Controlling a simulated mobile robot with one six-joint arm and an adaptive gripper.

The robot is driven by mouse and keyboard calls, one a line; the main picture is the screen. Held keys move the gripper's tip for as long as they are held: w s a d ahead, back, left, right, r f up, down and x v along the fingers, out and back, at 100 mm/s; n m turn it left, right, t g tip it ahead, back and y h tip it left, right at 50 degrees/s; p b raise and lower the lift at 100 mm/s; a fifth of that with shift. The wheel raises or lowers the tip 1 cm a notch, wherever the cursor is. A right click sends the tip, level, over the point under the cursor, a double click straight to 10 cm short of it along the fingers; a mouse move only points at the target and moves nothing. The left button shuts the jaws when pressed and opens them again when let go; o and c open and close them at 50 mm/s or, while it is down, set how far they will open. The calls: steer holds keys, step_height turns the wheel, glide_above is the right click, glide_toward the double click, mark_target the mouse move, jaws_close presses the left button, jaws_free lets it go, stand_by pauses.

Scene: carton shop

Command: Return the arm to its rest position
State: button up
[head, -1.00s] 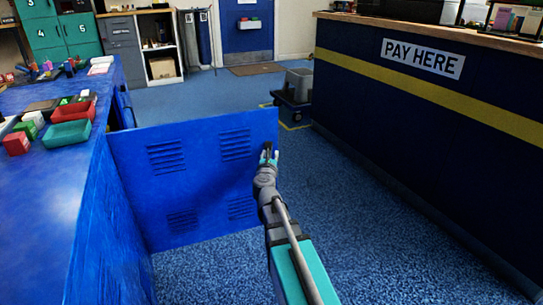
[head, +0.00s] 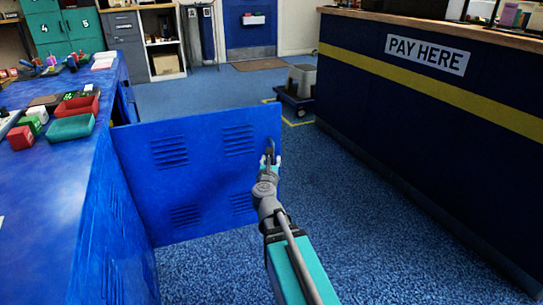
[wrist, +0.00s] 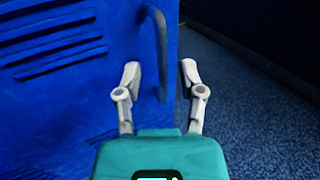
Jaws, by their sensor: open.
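My arm reaches forward from the bottom of the head view. My gripper (head: 273,161) is at the free right edge of an open blue cabinet door (head: 205,185). In the wrist view my gripper (wrist: 160,72) is open, its two pale fingers spread apart. I cannot tell how far the fingertips are from the handle in depth. The door (wrist: 55,110) with its vent slots fills the left of the wrist view.
A blue bench (head: 45,200) with red and green trays stands at left. The dark blue pay counter (head: 440,130) runs along the right. A wheeled trolley (head: 293,105) stands behind the door. Blue carpet (head: 340,220) is clear between door and counter.

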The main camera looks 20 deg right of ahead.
steer(key=shift+s+a, duration=0.3)
steer(key=shift+s, duration=0.35)
